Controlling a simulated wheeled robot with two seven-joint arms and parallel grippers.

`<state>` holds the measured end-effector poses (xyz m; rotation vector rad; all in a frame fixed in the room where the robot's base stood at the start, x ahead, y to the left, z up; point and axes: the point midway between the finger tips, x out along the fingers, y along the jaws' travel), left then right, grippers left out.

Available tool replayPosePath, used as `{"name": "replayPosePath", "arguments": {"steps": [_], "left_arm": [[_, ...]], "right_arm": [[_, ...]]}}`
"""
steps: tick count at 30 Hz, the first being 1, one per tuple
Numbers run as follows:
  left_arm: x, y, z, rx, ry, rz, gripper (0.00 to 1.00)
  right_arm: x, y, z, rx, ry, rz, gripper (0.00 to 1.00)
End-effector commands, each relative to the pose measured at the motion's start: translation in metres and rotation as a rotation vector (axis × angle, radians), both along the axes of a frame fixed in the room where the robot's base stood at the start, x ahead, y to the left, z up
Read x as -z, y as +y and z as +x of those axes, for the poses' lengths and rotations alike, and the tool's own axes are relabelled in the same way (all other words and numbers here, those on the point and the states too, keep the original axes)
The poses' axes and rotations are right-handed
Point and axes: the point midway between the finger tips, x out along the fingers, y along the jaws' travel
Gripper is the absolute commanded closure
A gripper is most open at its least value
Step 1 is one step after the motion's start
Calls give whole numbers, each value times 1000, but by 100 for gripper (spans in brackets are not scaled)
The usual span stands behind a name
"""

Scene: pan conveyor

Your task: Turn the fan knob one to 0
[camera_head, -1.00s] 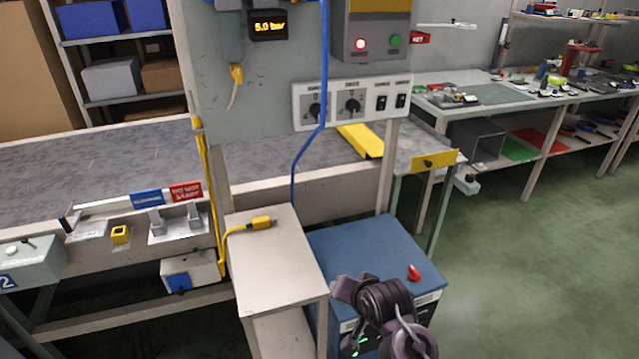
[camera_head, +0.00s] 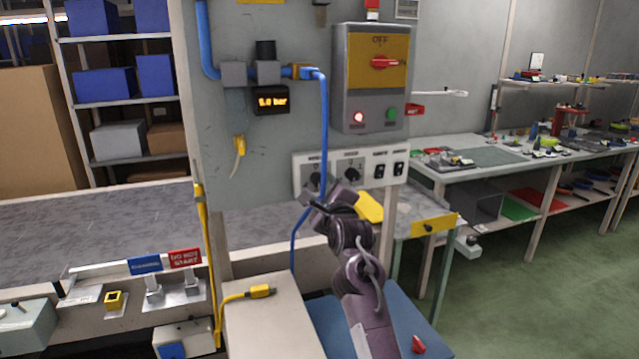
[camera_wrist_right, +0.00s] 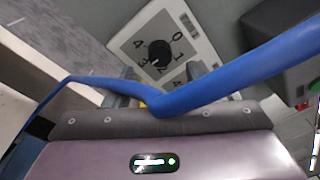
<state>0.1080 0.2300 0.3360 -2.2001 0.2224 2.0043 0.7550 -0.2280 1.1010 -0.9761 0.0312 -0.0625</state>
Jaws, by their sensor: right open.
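A white control panel (camera_head: 335,157) on the grey wall carries two black rotary knobs, the left knob (camera_head: 313,181) and the right knob (camera_head: 352,173). Their labels are too small to read. My right gripper (camera_head: 328,196) is just in front of the panel, near the left knob. In the right wrist view one black knob (camera_wrist_right: 159,52) sits on a dial with digits around it, 0 at its upper right. A pale mark on it seems to point away from 0. My right gripper (camera_wrist_right: 160,76) is open, its fingertips short of the knob. My left gripper is out of view.
A blue hose (camera_head: 325,130) hangs down in front of the panel and crosses close before my right gripper in the wrist view (camera_wrist_right: 215,82). A grey box with a red handle (camera_head: 385,62) is above.

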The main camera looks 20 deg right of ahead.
Motion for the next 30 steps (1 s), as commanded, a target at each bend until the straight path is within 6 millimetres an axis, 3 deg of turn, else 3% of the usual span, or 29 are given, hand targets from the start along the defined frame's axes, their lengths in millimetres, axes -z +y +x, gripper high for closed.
{"name": "replayPosePath", "arguments": {"steps": [9, 22, 30], "left_arm": [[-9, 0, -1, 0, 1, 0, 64], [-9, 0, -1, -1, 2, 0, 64], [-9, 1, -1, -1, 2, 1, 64]], "right_arm": [[-1, -2, 40, -2, 1, -4, 49], [0, -3, 49, -1, 2, -3, 49], [1, -3, 49, -1, 2, -3, 83]]}}
